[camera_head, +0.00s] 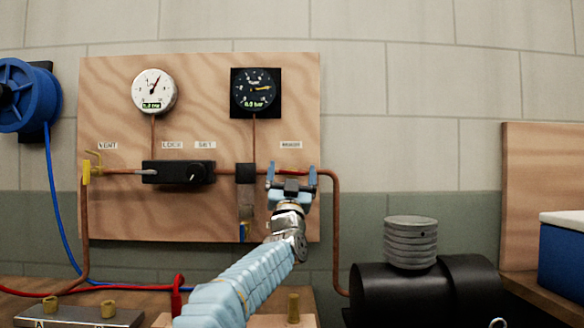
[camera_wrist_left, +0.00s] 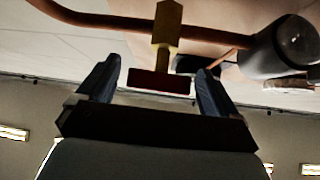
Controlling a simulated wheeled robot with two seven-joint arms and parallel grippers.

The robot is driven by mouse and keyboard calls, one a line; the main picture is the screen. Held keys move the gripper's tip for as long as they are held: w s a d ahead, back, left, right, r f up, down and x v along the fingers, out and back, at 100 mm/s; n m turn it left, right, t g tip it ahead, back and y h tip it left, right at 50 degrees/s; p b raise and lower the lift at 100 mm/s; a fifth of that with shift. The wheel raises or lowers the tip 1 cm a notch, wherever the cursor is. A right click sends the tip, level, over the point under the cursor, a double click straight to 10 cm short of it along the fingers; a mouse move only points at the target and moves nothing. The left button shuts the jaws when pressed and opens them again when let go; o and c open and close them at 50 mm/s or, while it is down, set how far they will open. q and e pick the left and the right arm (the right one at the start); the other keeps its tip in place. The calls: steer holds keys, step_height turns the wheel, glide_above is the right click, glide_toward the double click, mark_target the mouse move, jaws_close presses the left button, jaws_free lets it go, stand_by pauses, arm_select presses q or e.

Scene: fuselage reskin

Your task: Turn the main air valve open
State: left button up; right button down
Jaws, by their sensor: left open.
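The main air valve shows in the left wrist view as a brass body (camera_wrist_left: 167,22) on a copper pipe, with a dark red handle (camera_wrist_left: 158,81) on its stem. The handle lies crosswise between the two fingers of my left gripper (camera_wrist_left: 158,66), with a small visible gap at each side. I cannot tell how deep it sits between them. In the head view my left gripper (camera_head: 291,176) is open at the board, below a small blurred label (camera_head: 291,145), and hides most of the valve. My right gripper is not in view.
The wooden board (camera_head: 215,120) carries a white gauge (camera_head: 154,91), a dark gauge (camera_head: 255,92), a black regulator (camera_head: 178,172) and a yellow vent valve (camera_head: 93,165). A black tank (camera_head: 400,295) stands lower right. A blue hose reel (camera_head: 25,95) hangs at left.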

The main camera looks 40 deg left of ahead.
arm_select(q)
steer(key=shift+c, duration=0.2)
steer(key=c, duration=0.9)
steer(key=shift+w+n+g+y+b, duration=0.1)
steer(key=shift+n+g+y+b, duration=0.25)
steer(key=shift+n+y, duration=0.4)
steer(key=shift+c, duration=0.2)
steer(key=shift+n+g+y, duration=0.65)
steer(key=shift+n, duration=0.3)
steer(key=o, duration=1)
